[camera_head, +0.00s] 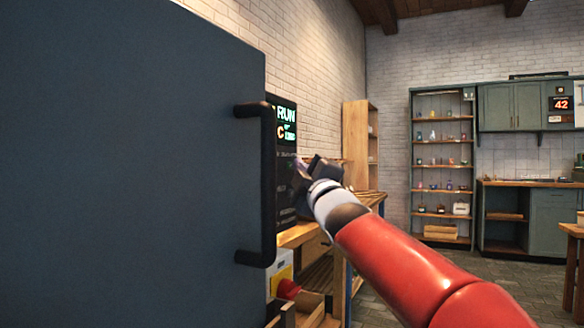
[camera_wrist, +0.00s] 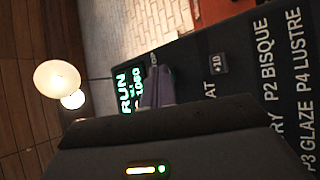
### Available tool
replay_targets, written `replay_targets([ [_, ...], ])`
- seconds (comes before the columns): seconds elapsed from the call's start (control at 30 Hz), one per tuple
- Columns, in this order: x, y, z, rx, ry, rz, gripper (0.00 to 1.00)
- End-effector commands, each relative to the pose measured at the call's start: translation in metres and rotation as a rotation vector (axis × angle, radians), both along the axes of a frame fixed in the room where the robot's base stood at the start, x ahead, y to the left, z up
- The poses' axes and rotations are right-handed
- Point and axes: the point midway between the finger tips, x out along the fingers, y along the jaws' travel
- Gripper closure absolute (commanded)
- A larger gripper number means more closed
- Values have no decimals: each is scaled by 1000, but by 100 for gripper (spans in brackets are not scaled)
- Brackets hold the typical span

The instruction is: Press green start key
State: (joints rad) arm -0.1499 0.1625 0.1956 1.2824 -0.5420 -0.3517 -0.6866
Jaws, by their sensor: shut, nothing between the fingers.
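A dark control panel (camera_head: 286,200) stands beyond the edge of the large blue-grey door. Its lit display (camera_head: 286,122) reads RUN in green with smaller figures below. In the wrist view the display (camera_wrist: 128,90) shows RUN and what looks like 1060, turned sideways. My gripper (camera_head: 300,168) is at the panel face, below the display. In the wrist view my fingers (camera_wrist: 158,88) are together and empty, close to the panel beside the display. I cannot make out the green start key in either view. Contact between fingertips and panel cannot be told.
The blue-grey door (camera_head: 120,160) with a black handle (camera_head: 268,185) fills the left. In the wrist view a +10 key (camera_wrist: 217,64) and program labels sit on the panel. A wooden bench (camera_head: 300,236) stands below. Open floor lies to the right.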

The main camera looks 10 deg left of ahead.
Motion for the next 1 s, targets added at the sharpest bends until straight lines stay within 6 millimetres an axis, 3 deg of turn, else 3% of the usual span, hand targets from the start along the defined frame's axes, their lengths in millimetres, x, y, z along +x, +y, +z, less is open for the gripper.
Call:
replay_targets([
  [1.0,-9,-23,1,-2,-1,-2,100],
])
